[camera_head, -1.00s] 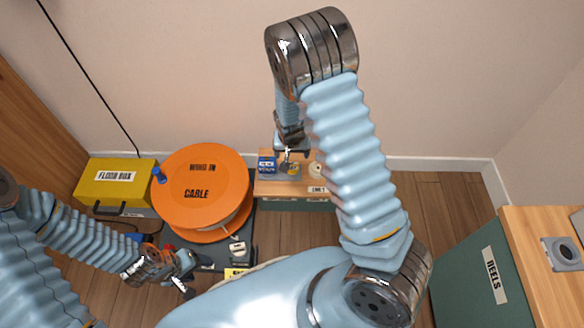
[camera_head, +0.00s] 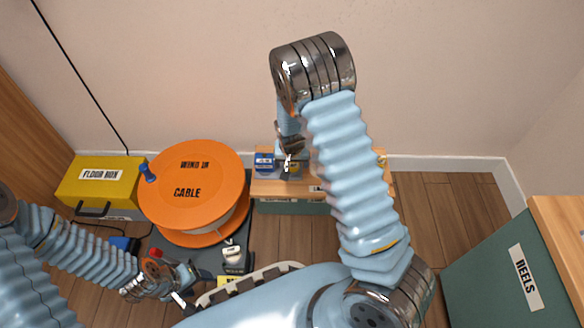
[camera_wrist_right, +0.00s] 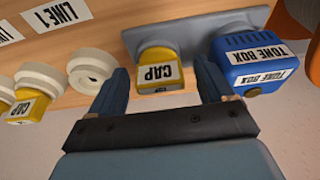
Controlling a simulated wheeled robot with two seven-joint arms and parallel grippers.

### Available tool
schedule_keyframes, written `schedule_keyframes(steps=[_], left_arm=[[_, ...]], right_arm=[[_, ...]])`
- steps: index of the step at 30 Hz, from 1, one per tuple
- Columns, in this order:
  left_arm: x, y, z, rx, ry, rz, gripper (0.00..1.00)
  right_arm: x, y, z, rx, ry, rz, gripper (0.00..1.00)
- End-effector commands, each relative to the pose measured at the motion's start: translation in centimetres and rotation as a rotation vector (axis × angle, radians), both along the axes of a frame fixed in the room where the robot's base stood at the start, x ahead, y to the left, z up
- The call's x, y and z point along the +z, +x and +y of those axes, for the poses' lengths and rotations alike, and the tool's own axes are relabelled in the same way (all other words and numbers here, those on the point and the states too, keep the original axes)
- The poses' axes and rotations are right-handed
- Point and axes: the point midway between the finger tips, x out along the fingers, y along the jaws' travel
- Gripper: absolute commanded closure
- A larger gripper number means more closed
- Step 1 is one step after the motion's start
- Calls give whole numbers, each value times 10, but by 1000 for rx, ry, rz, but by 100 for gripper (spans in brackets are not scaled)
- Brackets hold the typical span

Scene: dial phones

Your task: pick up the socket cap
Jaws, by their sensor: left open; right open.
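In the right wrist view a yellow socket cap (camera_wrist_right: 158,68) with a CAP label sits on a grey-blue plate (camera_wrist_right: 190,32). My right gripper (camera_wrist_right: 161,80) is open, its two fingers on either side of the cap in the picture. I see no clear contact. A second yellow CAP piece (camera_wrist_right: 27,108) lies at the left by white round fittings. In the head view my right gripper (camera_head: 288,161) is over the wooden shelf, and the cap is mostly hidden there. My left gripper (camera_head: 186,298) is open and empty at the lower left.
A blue tone box (camera_wrist_right: 255,65) stands just right of the cap, close to my right finger. White ring fittings (camera_wrist_right: 92,70) are left of it. An orange cable reel (camera_head: 193,185) and yellow floor box (camera_head: 98,182) stand left of the shelf (camera_head: 262,188). Reels cabinet (camera_head: 490,280) is at right.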

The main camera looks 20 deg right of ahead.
Motion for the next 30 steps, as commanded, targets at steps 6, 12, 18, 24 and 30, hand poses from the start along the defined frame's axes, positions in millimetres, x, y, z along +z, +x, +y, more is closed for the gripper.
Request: schedule_keyframes(steps=[6,12,18,24,30], left_arm=[[1,0,0,0,0,0,37],[1,0,0,0,0,0,37],[1,0,0,0,0,0,37],[1,0,0,0,0,0,37],[3,0,0,0,0,0,37]], right_arm=[[1,0,0,0,0,0,42],[1,0,0,-1,0,0,73],[1,0,0,-1,0,0,86],[1,0,0,-1,0,0,86],[5,0,0,0,0,0,86]])
